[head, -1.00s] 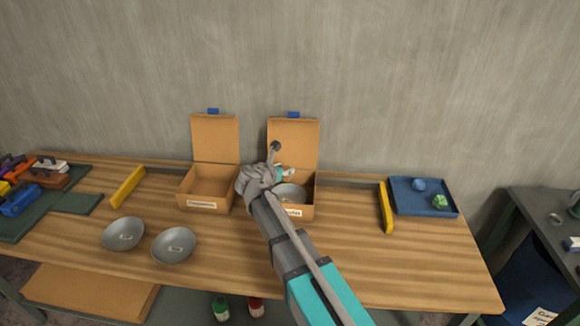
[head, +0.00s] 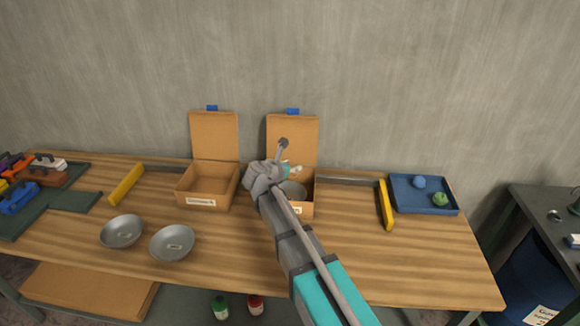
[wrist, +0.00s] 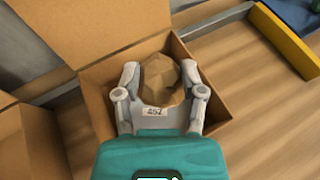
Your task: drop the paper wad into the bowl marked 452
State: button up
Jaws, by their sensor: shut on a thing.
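My gripper (wrist: 160,90) is shut on a brown crumpled paper wad (wrist: 161,78), one finger on each side. It is over the right open cardboard box (wrist: 222,138). The bowl marked 452 (wrist: 181,118) sits inside this box, below the wad. Its white label shows under the wad, and the wad and fingers hide much of the bowl. In the head view, my gripper (head: 290,168) is above the back of the box, and the bowl (head: 293,189) is partly behind my arm. The wad cannot be made out there.
A left open box (head: 207,186) stands beside the right one. Two grey bowls (head: 122,231) (head: 172,243) sit at the front left. Yellow bars (head: 126,184) (head: 386,206) flank the boxes. A blue tray (head: 424,208) holds blue and green wads. The table's front right is clear.

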aim_at(291, 178)
jog(key=shift+f+b, duration=2.25)
jog(key=shift+f, duration=0.2)
jog(key=o, duration=0.8)
